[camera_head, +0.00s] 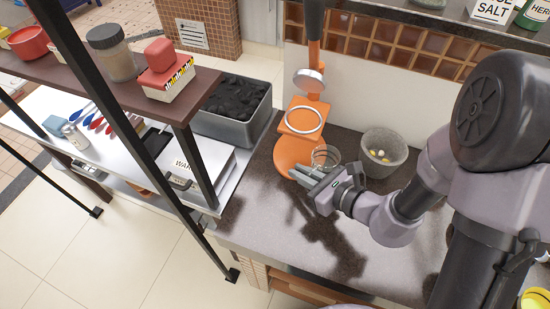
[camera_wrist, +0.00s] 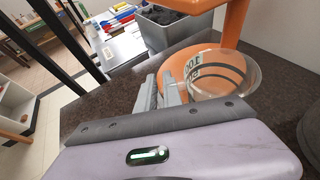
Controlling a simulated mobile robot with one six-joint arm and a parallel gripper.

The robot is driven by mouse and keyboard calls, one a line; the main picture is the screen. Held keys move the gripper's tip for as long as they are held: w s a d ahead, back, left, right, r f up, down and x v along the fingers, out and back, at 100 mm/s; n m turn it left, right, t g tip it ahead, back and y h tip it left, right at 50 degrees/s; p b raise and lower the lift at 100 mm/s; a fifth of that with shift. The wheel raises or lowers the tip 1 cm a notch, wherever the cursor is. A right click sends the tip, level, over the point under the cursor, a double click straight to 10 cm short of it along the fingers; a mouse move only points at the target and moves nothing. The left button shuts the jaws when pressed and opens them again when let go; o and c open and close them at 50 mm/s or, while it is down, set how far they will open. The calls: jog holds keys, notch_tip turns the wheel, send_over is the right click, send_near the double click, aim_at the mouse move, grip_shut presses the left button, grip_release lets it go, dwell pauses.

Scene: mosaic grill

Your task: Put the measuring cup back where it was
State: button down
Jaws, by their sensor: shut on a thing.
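The measuring cup (camera_wrist: 222,72) is clear glass with dark markings. In the wrist view it stands at the tips of my gripper (camera_wrist: 172,90), over the edge of an orange round base. In the head view the cup (camera_head: 326,156) shows just beyond my gripper (camera_head: 306,176), in front of the orange stand (camera_head: 297,158). My gripper is shut on the cup, seemingly at its near wall or handle; the exact grip is partly hidden. I cannot tell whether the cup touches the base or the counter.
A grey stone bowl (camera_head: 384,152) with small pale pieces stands right of the cup. The orange stand has a ring and an upright post behind the cup. A grey bin of charcoal (camera_head: 238,108) is at the left. The front counter (camera_head: 280,220) is clear.

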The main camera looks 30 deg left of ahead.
aim_at(277, 163)
jog(key=a, duration=0.1)
jog(key=w+a, duration=0.1)
jog(key=a, duration=0.2)
jog(key=shift+w+a+r, duration=0.1)
jog(key=shift+w+a, duration=0.25)
jog(key=shift+w, duration=0.05)
jog(key=b+x, duration=0.1)
jog(key=x, duration=0.2)
jog(key=shift+w+a+b, duration=0.15)
jog(key=shift+a+b, duration=0.2)
jog(key=shift+a, duration=0.1)
jog(key=shift+d+r, duration=0.15)
jog(key=shift+r, duration=0.15)
jog(key=shift+f, duration=0.15)
jog(key=c, duration=1.5)
grip_release()
